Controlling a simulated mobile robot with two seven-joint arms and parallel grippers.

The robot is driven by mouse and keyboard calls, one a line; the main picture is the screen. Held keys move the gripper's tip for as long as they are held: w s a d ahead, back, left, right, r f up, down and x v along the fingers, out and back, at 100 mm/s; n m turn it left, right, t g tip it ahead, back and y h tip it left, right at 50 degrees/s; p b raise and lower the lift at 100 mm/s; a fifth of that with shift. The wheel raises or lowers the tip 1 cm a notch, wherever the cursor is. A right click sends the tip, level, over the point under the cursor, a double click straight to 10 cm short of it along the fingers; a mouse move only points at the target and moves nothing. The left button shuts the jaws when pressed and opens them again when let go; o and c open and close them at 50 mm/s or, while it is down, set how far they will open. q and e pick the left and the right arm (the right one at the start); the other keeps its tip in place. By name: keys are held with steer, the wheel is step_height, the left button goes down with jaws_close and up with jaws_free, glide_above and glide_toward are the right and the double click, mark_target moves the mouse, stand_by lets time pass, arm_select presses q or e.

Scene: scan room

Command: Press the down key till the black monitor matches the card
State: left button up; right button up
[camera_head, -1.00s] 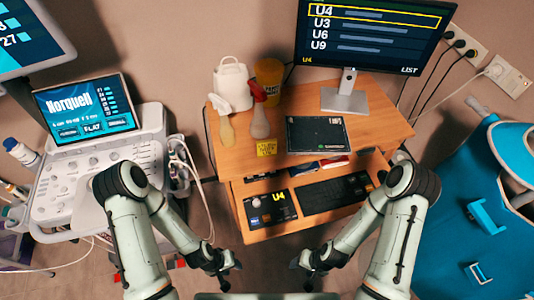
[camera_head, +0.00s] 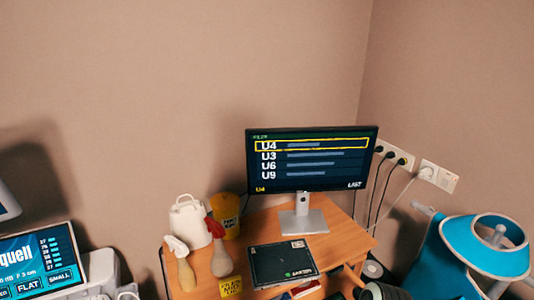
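The black monitor (camera_head: 313,161) stands at the back of the wooden desk. It lists U4, U3, U6 and U9 from top to bottom, with a yellow frame around the top row, U4. The down key and the keyboard are out of view. Neither of my grippers is in view.
On the desk (camera_head: 342,243) are a white jug (camera_head: 190,222), an orange tub (camera_head: 226,215), two bottles with bulb-shaped bodies and a dark flat case (camera_head: 281,264). An ultrasound screen (camera_head: 45,262) is at lower left. Sockets with cables and a blue chair-like item are at right.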

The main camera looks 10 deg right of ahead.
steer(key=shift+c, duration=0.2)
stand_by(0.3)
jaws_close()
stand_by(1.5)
